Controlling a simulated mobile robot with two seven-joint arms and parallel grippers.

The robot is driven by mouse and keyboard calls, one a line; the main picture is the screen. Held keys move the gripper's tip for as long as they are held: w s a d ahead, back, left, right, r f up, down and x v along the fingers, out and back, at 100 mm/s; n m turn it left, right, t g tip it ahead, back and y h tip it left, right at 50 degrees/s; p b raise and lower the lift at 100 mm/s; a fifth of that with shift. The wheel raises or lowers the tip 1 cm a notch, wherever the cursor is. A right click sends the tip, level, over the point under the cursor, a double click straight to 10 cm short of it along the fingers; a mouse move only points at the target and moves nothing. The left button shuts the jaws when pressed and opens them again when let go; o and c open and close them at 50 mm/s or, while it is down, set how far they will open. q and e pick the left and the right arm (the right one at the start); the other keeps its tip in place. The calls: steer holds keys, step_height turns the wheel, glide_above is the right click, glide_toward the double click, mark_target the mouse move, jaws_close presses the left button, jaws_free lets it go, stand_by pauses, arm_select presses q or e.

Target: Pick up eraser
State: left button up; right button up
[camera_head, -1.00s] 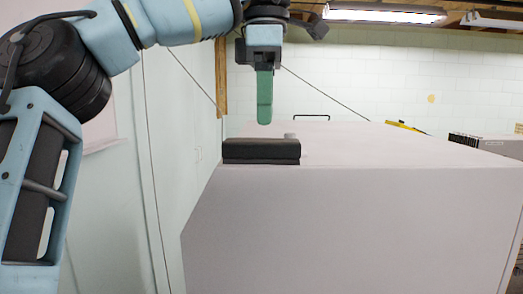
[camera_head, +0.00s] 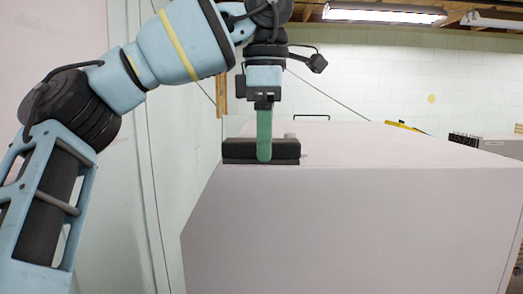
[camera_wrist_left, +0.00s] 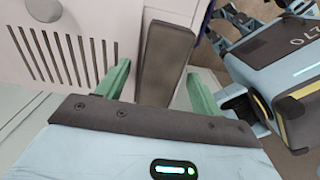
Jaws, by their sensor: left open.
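The eraser (camera_head: 286,149), a long dark block, lies on the near edge of the white box top. My left gripper (camera_head: 264,157) points down at it from above, with a green finger in front of the eraser's middle. In the left wrist view, the eraser (camera_wrist_left: 165,62) sits between the two spread green fingers of my left gripper (camera_wrist_left: 158,74), with gaps on both sides. The jaws are open. The head view hides the far finger. My right gripper is not in view.
The white box (camera_head: 360,220) has a mostly clear top. A thin handle (camera_head: 311,116) and a yellow object (camera_head: 403,126) show at its back edge. A dark box (camera_head: 465,138) stands at the right. A pale wall (camera_head: 165,150) rises close to the left.

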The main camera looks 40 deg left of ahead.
arm_select(q)
steer(key=c, duration=1.1)
steer(key=shift+r, duration=0.15)
steer(key=shift+r, duration=1.5)
steer(key=shift+s+d+r, duration=0.2)
steer(key=shift+s+d, duration=0.05)
steer(key=shift+d, duration=0.05)
steer(key=s+d, duration=0.3)
steer(key=s+d+r, duration=0.1)
steer(key=s+d, duration=0.6)
steer(key=s, duration=0.1)
steer(key=shift+d+r, duration=0.15)
steer(key=shift+d, duration=0.15)
